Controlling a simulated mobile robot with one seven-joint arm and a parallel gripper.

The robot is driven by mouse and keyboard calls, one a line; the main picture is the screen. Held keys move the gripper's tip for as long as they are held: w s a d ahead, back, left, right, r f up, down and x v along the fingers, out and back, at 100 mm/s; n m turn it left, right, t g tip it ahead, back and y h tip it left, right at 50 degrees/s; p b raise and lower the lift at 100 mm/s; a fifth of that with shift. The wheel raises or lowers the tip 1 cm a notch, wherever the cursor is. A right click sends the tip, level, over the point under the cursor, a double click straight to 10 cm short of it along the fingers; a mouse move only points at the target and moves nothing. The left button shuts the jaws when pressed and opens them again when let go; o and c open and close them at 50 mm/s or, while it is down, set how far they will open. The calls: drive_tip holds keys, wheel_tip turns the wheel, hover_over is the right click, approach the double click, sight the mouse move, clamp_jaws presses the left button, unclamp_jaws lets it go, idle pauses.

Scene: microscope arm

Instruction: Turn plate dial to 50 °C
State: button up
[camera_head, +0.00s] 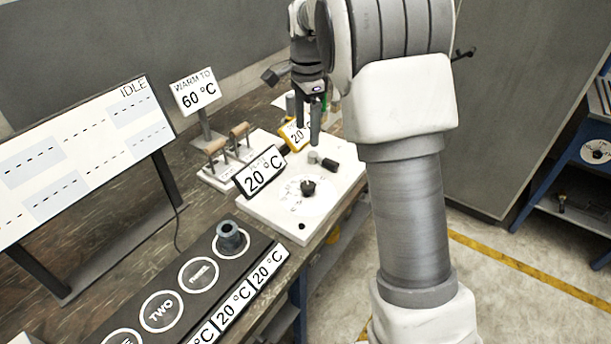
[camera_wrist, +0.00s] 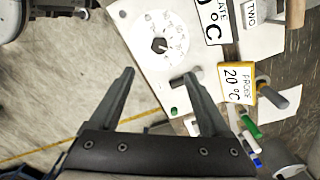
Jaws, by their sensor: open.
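The plate dial (camera_head: 308,187) is a black knob on a round white scale, on top of a white plate unit (camera_head: 272,213). The wrist view shows the same dial (camera_wrist: 160,45) near the top, beyond the fingertips. The plate display (camera_head: 262,172) reads 20 °C. It is partly cut off in the wrist view (camera_wrist: 213,18). My gripper (camera_head: 313,125) is above the far part of the unit, apart from the dial. In the wrist view my gripper (camera_wrist: 159,74) is open and empty, its two fingers spread. The dial's exact setting is too small to read.
A small dark-and-grey cylinder (camera_wrist: 186,80) lies near one fingertip. A yellow probe display (camera_wrist: 237,82) reads 20 °C. A sign (camera_head: 195,92) reads "WARM TO 60 °C". A black rack (camera_head: 190,285) holds one dark cup (camera_head: 230,237). Wooden-handled items (camera_head: 228,145) stand behind the plate display.

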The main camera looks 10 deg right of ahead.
sight(307, 185)
wheel_tip(307, 185, down, 17)
idle(0.4)
clamp_jaws()
idle(0.4)
